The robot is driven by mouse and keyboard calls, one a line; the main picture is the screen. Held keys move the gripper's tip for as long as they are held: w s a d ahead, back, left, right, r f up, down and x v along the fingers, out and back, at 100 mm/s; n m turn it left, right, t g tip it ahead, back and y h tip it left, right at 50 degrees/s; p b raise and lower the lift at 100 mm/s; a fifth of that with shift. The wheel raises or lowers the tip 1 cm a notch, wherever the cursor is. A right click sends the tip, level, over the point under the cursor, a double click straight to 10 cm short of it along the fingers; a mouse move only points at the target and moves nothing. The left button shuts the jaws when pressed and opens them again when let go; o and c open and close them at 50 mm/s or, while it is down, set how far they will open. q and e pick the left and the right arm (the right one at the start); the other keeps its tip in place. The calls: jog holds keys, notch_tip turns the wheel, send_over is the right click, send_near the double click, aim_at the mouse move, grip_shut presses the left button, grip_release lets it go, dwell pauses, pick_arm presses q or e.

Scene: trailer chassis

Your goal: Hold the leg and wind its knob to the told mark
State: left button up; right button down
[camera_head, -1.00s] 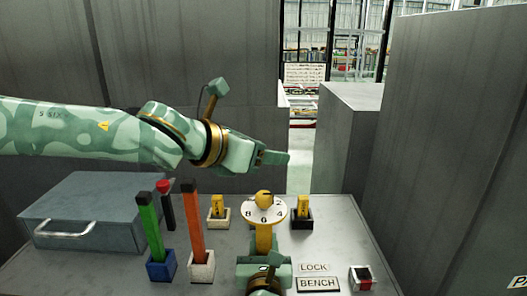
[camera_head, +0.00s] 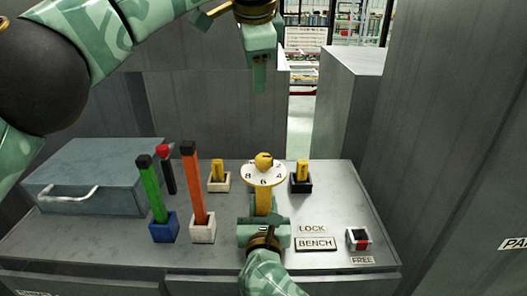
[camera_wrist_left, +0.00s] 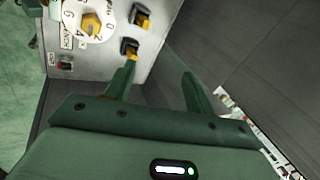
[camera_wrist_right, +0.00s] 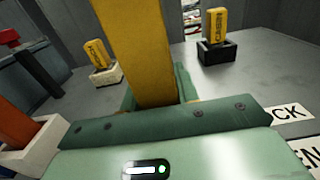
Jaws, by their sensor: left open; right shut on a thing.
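The yellow leg (camera_head: 263,203) stands upright on the bench, with a round white numbered dial (camera_head: 263,177) at its top and a yellow knob (camera_head: 264,159) on the dial. The left wrist view shows the dial (camera_wrist_left: 78,35) and the knob (camera_wrist_left: 91,22); I cannot tell which mark the knob points to. My right gripper (camera_head: 264,222) is shut on the leg, below the dial; the right wrist view shows the leg (camera_wrist_right: 135,45) between its fingers. My left gripper (camera_head: 260,78) is open and empty, pointing down, above and behind the knob in the head view.
Short yellow blocks stand in a white holder (camera_head: 219,185) and a black holder (camera_head: 301,185). Green (camera_head: 153,190) and orange (camera_head: 194,185) bars stand left of the leg. A grey case (camera_head: 85,180) lies at the left. LOCK (camera_head: 312,228) and BENCH (camera_head: 316,244) plates and a switch (camera_head: 358,239) are at the right.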

aim_at(264, 156)
pick_arm(q)
jog(key=s+d+f+n+g, duration=0.2)
jog(key=s+f+n+g, duration=0.1)
jog(key=s+n+g, duration=0.25)
jog(key=shift+n+t, duration=0.25)
jog(key=f, duration=1.1)
jog(key=shift+s+a+f, duration=0.25)
jog(key=shift+s+f, duration=0.1)
jog(key=shift+f, duration=0.05)
jog(key=c, duration=1)
